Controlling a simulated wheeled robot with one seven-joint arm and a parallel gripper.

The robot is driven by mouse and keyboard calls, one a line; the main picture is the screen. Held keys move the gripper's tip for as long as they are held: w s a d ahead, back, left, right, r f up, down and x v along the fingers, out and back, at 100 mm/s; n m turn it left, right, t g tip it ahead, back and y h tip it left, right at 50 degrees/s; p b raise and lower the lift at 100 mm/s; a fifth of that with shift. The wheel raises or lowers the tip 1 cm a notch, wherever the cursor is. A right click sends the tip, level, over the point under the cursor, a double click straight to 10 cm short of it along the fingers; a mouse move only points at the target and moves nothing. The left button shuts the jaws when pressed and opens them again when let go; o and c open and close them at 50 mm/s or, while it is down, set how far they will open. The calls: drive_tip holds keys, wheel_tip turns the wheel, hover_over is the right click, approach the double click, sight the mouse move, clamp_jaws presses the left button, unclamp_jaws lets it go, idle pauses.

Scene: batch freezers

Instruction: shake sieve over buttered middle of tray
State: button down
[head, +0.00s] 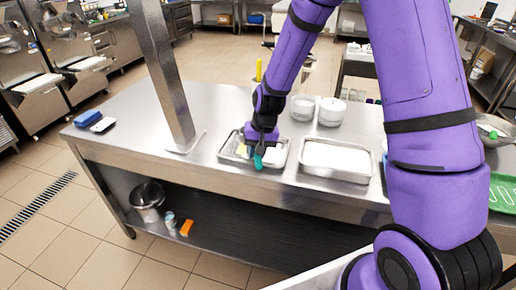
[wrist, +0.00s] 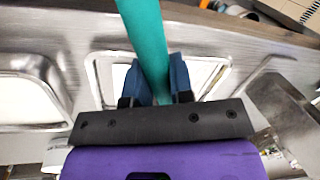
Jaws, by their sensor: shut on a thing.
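My gripper (head: 259,152) is shut on a teal handle (head: 258,162), low over a shallow metal tray (head: 277,156) near the front of the steel table. A pale yellow patch (head: 241,150) shows in the tray, partly hidden by my gripper. In the wrist view, the teal handle (wrist: 145,40) runs up between the two blue fingers of my gripper (wrist: 153,80), with the tray (wrist: 94,78) beneath. The sieve's mesh end is not visible in either view, so I cannot tell where it lies over the tray.
A second metal tray (head: 368,165) with white contents stands just right. A metal post (head: 166,80) rises left of the tray. A blue item (head: 90,118) lies at the table's left end. The table between it and the post is clear.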

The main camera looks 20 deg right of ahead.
drive_tip(key=w+d, duration=0.2)
drive_tip(key=shift+w, duration=0.4)
drive_tip(key=s+a, duration=0.2)
drive_tip(key=s, duration=0.1)
drive_tip(key=shift+w+d, duration=0.5)
drive_tip(key=shift+w, duration=0.25)
drive_tip(key=shift+w+d, duration=0.5)
drive_tip(key=shift+w, duration=0.25)
drive_tip(key=shift+s+a, duration=0.55)
drive_tip(key=shift+s, duration=0.2)
drive_tip(key=shift+s+a, duration=0.5)
drive_tip(key=shift+s, duration=0.25)
drive_tip(key=shift+w+a, duration=0.1)
